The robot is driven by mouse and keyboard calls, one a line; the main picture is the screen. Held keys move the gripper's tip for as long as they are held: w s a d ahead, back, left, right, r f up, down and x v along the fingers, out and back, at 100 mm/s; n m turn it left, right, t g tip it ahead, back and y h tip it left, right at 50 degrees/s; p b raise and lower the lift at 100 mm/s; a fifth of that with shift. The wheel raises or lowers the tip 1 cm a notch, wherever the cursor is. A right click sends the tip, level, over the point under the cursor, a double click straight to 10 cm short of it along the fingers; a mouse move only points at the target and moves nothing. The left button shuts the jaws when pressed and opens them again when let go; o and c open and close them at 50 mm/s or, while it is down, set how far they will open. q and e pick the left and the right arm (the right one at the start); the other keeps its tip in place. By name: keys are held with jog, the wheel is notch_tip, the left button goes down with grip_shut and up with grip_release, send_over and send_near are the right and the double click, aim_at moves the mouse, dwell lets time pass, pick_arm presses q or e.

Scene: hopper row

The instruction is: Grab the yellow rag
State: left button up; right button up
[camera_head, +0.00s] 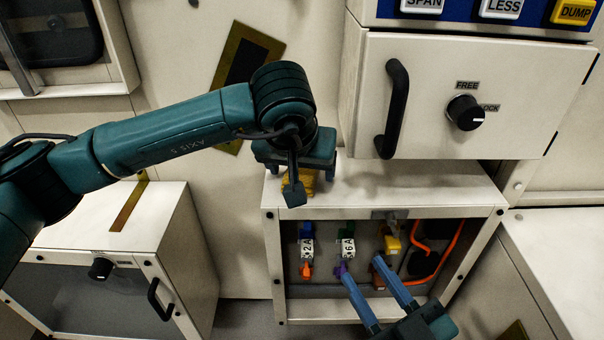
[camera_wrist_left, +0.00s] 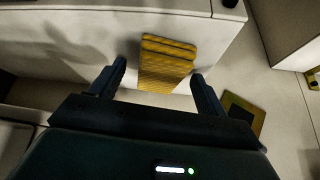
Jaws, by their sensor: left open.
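The yellow rag (camera_head: 309,181) lies folded on the top of the open-fronted cabinet (camera_head: 420,188), near its left end. My left gripper mostly hides it in the head view. In the left wrist view the rag (camera_wrist_left: 166,68) shows as a ribbed, folded yellow strip between the two open fingers. My left gripper (camera_head: 301,172) is above the rag, and its fingers (camera_wrist_left: 160,72) stand apart with a gap on each side of it. Whether the fingertips reach down to its level is unclear. My right gripper (camera_head: 360,266) is in front of the cabinet opening, its two blue fingers apart.
The cabinet opening holds labelled connectors (camera_head: 348,247) and an orange cable (camera_head: 447,250). A purple piece (camera_head: 341,268) is by a right fingertip. A housing with a black handle (camera_head: 393,108) and knob (camera_head: 464,112) overhangs the cabinet top. A lower cabinet (camera_head: 85,222) stands left.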

pick_arm(q)
jog(key=c, duration=1.1)
jog(key=shift+r, duration=0.2)
